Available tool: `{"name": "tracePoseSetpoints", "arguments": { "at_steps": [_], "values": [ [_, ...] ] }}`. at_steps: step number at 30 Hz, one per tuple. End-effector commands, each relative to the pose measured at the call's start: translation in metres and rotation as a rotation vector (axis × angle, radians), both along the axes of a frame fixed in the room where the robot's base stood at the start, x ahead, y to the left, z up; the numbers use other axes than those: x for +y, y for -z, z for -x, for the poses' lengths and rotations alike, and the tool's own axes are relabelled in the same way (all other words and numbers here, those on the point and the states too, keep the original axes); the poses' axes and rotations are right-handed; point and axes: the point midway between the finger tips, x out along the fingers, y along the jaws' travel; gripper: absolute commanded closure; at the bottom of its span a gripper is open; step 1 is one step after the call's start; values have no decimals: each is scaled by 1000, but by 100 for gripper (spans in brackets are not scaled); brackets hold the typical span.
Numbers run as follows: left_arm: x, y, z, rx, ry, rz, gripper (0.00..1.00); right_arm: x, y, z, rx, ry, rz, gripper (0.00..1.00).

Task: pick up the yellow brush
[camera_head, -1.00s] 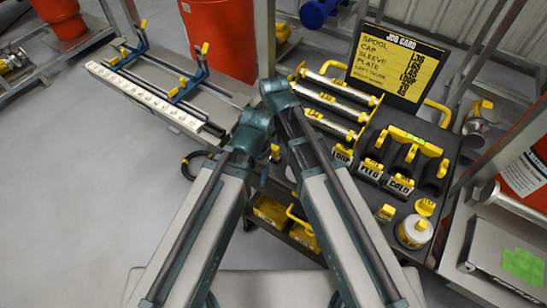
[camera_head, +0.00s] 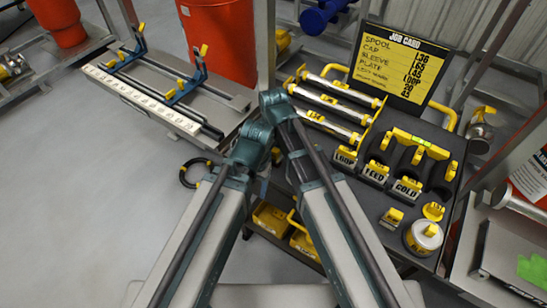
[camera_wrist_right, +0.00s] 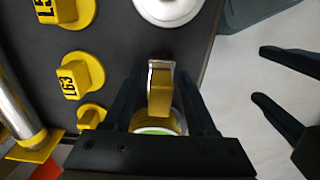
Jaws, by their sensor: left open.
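In the right wrist view, a yellow piece with pale edges and a dark end, perhaps the yellow brush (camera_wrist_right: 161,92), stands between the fingers of my right gripper (camera_wrist_right: 161,75). A yellow, white and green round part shows below it. I cannot tell whether the fingers touch the piece. My left gripper (camera_wrist_right: 258,74) shows at the right of that view, open and empty, apart from the piece and over pale floor. In the head view my arm links cover both grippers, and I cannot pick out the brush there.
The dark bench holds metal tubes (camera_head: 325,102), labelled holders (camera_head: 375,173), a white tub (camera_head: 423,236) and a job card (camera_head: 405,68). Yellow caps (camera_wrist_right: 80,76) lie left of my right gripper.

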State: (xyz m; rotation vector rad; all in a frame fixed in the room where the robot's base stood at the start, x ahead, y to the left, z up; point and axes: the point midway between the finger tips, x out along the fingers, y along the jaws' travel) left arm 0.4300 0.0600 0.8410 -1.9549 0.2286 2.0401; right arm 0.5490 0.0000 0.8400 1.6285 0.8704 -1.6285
Motion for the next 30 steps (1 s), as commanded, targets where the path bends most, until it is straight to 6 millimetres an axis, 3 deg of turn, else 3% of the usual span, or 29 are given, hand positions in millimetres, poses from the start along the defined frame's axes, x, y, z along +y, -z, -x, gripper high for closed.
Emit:
{"name": "tracePoseSetpoints", "arguments": {
  "at_steps": [1,9,22,30],
  "values": [
    [0,0,0,0,0,0,33,0,0,0,0,0,0,53],
    [0,0,0,0,0,0,33,0,0,0,0,0,0,100],
    [0,-3,0,0,0,0,33,0,-3,0,0,0,0,100],
    [0,-26,0,0,0,0,33,0,-26,0,0,0,0,100]
  ]
}}
